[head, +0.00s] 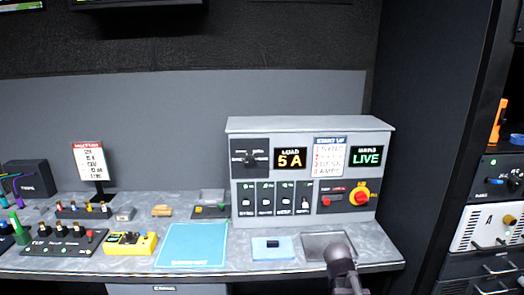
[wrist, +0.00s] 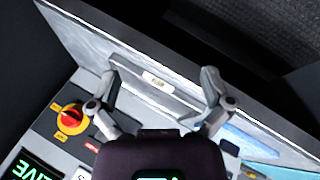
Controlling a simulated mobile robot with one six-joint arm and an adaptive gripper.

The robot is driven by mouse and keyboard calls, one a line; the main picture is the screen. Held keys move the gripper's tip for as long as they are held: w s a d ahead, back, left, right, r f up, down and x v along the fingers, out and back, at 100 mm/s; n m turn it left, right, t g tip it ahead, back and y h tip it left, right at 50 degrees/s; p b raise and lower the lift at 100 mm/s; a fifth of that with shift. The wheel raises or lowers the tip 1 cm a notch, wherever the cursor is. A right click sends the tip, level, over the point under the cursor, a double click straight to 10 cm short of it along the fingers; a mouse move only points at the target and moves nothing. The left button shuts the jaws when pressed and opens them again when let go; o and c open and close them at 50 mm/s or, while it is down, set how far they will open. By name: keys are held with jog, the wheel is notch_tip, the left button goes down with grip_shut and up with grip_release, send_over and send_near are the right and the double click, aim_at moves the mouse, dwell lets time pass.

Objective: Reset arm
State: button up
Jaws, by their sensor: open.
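My gripper (wrist: 162,72) is open in the wrist view, its two fingers apart with nothing held between them. Past the fingers lies a grey tray with a small pale label (wrist: 158,80). The grey control box shows at the lower left of that view, with its red knob on a yellow plate (wrist: 71,118) beside the left finger. In the head view, a dark part of my arm (head: 342,268) rises from the bottom edge in front of the grey tray (head: 318,243). The fingertips cannot be made out there.
The control box (head: 310,127) stands on the counter, reading "5 A" and "LIVE". A blue tray (head: 272,257) and a light blue mat (head: 192,246) lie to its left front. A yellow device (head: 131,243) and several small items sit farther left. An equipment rack (head: 490,225) stands right.

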jog(key=s+a+m+g+y+p, duration=0.1)
jog(key=s+a+m+g+y, duration=0.3)
jog(key=s+a, duration=0.6)
jog(key=shift+s+a+f+g+p, duration=0.25)
jog(key=shift+a+f+g+p, duration=0.15)
jog(key=shift+a, duration=0.35)
dwell(0.8)
